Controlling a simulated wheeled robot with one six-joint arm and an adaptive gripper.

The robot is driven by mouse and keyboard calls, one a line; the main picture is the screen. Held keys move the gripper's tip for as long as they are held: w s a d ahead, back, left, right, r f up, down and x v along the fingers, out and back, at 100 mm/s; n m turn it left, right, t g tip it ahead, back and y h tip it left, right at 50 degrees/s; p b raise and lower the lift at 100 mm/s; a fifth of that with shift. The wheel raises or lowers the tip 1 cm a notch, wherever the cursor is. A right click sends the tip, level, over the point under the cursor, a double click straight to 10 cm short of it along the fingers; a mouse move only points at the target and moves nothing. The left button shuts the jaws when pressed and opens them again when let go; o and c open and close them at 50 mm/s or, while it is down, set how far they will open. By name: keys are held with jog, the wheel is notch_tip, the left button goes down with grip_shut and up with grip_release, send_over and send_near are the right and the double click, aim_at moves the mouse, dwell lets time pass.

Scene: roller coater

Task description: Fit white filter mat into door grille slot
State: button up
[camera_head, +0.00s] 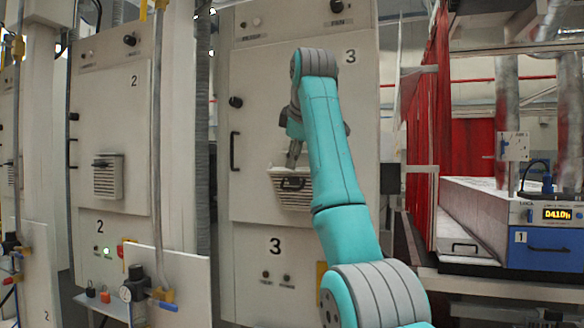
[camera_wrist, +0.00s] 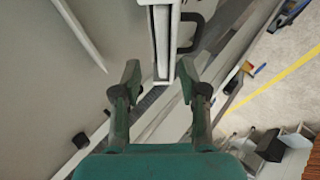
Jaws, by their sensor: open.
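In the head view a louvred grille (camera_head: 293,184) sits on the door marked 3, partly covered by my arm. My gripper (camera_head: 294,160) is just above its top edge, pointing down. In the wrist view my gripper (camera_wrist: 159,76) is open, with one finger on each side of a narrow pale frame (camera_wrist: 152,45) with a grey strip (camera_wrist: 161,42) along it. A gap shows between the fingers and the frame. I cannot tell whether the grey strip is an empty slot or the edge of the white filter mat. No separate mat is clearly seen.
A black handle (camera_wrist: 191,33) is close to the right finger in the wrist view. Another door with a grille (camera_head: 107,177) stands left. A red curtain (camera_head: 428,120) and a blue control box (camera_head: 546,238) are right. Floor with a yellow line (camera_wrist: 273,79) lies below.

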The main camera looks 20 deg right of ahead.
jog(key=v, duration=0.6)
jog(key=shift+s+r, duration=0.1)
dwell(0.4)
